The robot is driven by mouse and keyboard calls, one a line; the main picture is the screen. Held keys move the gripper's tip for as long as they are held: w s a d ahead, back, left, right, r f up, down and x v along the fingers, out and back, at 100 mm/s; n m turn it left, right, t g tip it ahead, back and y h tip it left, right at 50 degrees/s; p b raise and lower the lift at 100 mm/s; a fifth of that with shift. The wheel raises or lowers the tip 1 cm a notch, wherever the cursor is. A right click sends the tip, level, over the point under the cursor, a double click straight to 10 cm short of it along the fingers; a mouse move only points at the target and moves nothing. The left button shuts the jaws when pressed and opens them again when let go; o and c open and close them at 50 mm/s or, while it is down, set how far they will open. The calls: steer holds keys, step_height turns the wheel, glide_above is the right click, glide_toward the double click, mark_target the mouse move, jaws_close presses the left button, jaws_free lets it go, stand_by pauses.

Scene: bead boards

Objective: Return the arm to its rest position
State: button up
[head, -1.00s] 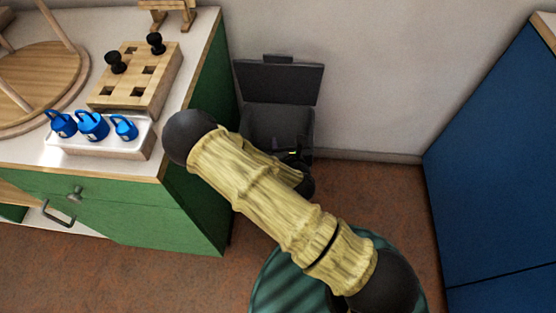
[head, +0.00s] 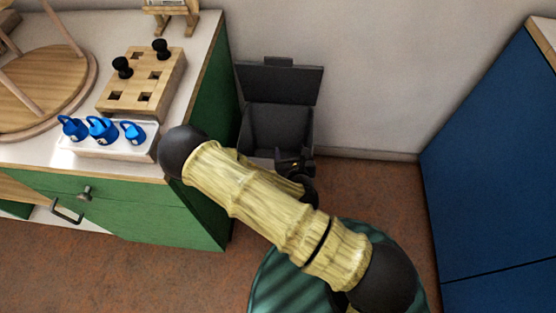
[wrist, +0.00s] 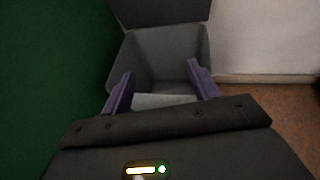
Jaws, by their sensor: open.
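My arm is pale yellow and bamboo-like with black joints, and it is bent across the middle of the head view. My gripper shows in the wrist view (wrist: 161,88) with two purple fingers spread wide and nothing seen between them. In the head view my forearm mostly hides it; only a dark part of the hand shows by the bin's front. The gripper points toward a dark grey bin (head: 262,122) with its lid raised, which also shows in the wrist view (wrist: 190,48). The seen part of the bin's inside looks empty; its lower part is hidden.
A green cabinet (head: 150,212) stands left of the bin. On its top are a wooden block with square holes (head: 140,85) and two black knobs, three blue looped pieces on a white block (head: 108,147), and a round wooden piece (head: 45,80). A blue cabinet (head: 490,170) stands at right.

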stand_by(0.4)
steer(key=d+r+m+g+h, duration=0.4)
steer(key=d+m+g, duration=0.25)
steer(key=m, duration=1.55)
steer(key=s+d+r+m+g, duration=0.1)
steer(key=s+d+r+m, duration=0.2)
steer(key=r+m, duration=0.2)
steer(key=s+d+r+m+g+y, duration=0.1)
steer(key=s+d+r+m+g, duration=0.15)
steer(key=r+m, duration=0.35)
steer(key=s+d+r+m+g, duration=0.1)
steer(key=s+d+r+m, duration=0.1)
steer(key=s+r+m, duration=0.25)
steer(key=w+p+v, duration=0.3)
steer(key=p+v, duration=1.2)
steer(key=w+d+r+p+v, duration=0.1)
steer(key=w+p+v, duration=0.2)
steer(key=p+v, duration=1.2)
steer(key=shift+w+d+r+m, duration=0.2)
steer(key=shift+w+r+m, duration=0.05)
steer(key=shift+w+m, duration=0.15)
